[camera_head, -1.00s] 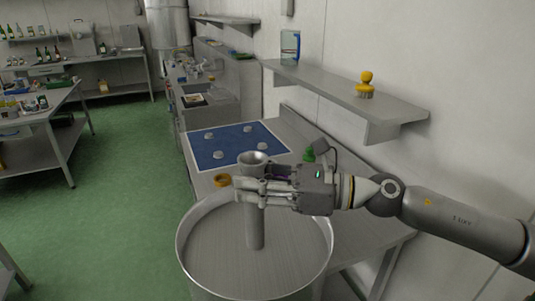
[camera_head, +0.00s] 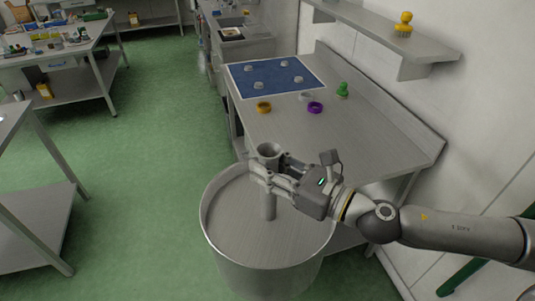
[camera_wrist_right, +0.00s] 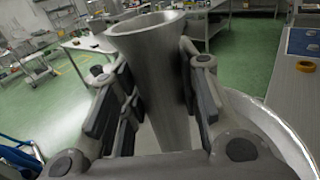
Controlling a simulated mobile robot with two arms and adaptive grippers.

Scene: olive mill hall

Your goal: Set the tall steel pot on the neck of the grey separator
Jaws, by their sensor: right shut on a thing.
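A tall, slim steel pot with a flared open mouth (camera_head: 269,207) stands upright in my right gripper (camera_head: 264,179). The gripper comes in from the right and is shut on the pot's upper part, below the rim. In the right wrist view the pot (camera_wrist_right: 160,80) fills the space between the fingers. A large round grey vessel (camera_head: 262,278) lies below it, and the pot's foot shows within the vessel's rim outline. I cannot tell whether the foot touches the surface inside. No neck shows clearly, and I cannot tell whether this vessel is the separator. My left gripper is out of view.
Behind the vessel is a grey bench (camera_head: 350,135) with a blue mat (camera_head: 272,77) bearing several pale pieces. A yellow ring (camera_head: 263,107), a purple ring (camera_head: 314,107) and a green knobbed piece (camera_head: 342,90) stand on it. A wall shelf (camera_head: 375,28) is at right.

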